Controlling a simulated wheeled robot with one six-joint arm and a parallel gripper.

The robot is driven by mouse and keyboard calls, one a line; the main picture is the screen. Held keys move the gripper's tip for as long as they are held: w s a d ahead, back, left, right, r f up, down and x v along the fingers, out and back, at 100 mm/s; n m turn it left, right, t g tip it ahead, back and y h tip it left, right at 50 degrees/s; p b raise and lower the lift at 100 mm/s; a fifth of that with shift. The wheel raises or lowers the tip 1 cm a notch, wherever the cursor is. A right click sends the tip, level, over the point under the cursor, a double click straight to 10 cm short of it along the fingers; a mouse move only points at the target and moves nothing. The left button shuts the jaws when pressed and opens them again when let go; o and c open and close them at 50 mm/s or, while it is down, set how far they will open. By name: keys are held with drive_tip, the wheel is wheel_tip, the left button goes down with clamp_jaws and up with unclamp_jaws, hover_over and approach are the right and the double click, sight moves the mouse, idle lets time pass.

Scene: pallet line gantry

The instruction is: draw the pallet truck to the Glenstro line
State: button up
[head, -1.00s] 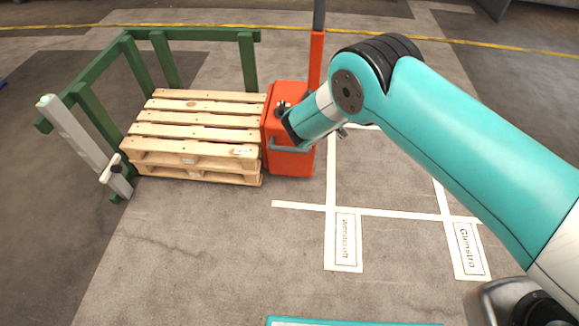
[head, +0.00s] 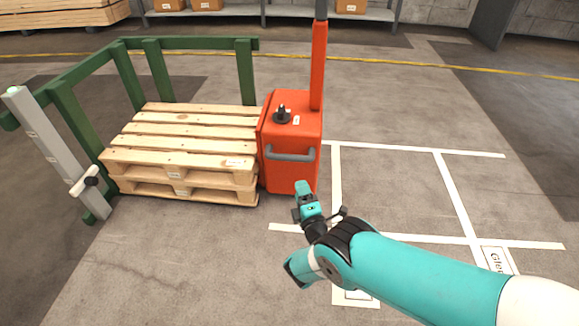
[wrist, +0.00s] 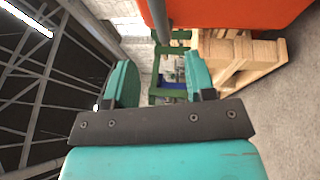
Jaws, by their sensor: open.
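The orange pallet truck (head: 290,175) stands upright left of the marked bays, its grey bar handle (head: 290,154) on the side facing me. A stack of wooden pallets (head: 180,160) sits against its left side. My gripper (head: 305,190) is open and empty, just below and right of the handle, apart from it in the head view. In the wrist view my spread teal fingers (wrist: 160,62) show, with a grey bar beyond them and the orange truck body (wrist: 230,12) above. The Glenstro floor label (head: 497,259) lies at the right, partly covered by my arm.
A green rail frame (head: 150,45) borders the pallets behind and left. A grey post (head: 50,150) with a white crosspiece (head: 88,181) stands at the front left. White lines (head: 455,190) mark bays on open floor to the right. A shelf with boxes (head: 205,5) is at the back.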

sight(291, 160)
drive_tip(key=b+x, duration=0.1)
drive_tip(key=b, duration=0.3)
drive_tip(key=b+x, duration=0.2)
drive_tip(key=b, duration=0.2)
drive_tip(key=b+x, duration=0.1)
drive_tip(key=b, duration=0.3)
drive_tip(key=shift+w+a+f, duration=0.1)
drive_tip(key=shift+w+f, duration=0.15)
drive_tip(key=shift+f, duration=0.1)
drive_tip(key=shift+b, duration=0.75)
drive_tip(key=b+x, duration=0.1)
drive_tip(key=x, duration=0.1)
drive_tip(key=b+x, duration=0.1)
drive_tip(key=x, duration=0.2)
drive_tip(key=b+x, duration=0.1)
drive_tip(key=x, duration=0.2)
drive_tip(key=shift+r, duration=0.35)
drive_tip(key=shift+w+r, duration=0.2)
drive_tip(key=shift+w, duration=0.2)
drive_tip(key=shift+c, duration=0.4)
clamp_jaws()
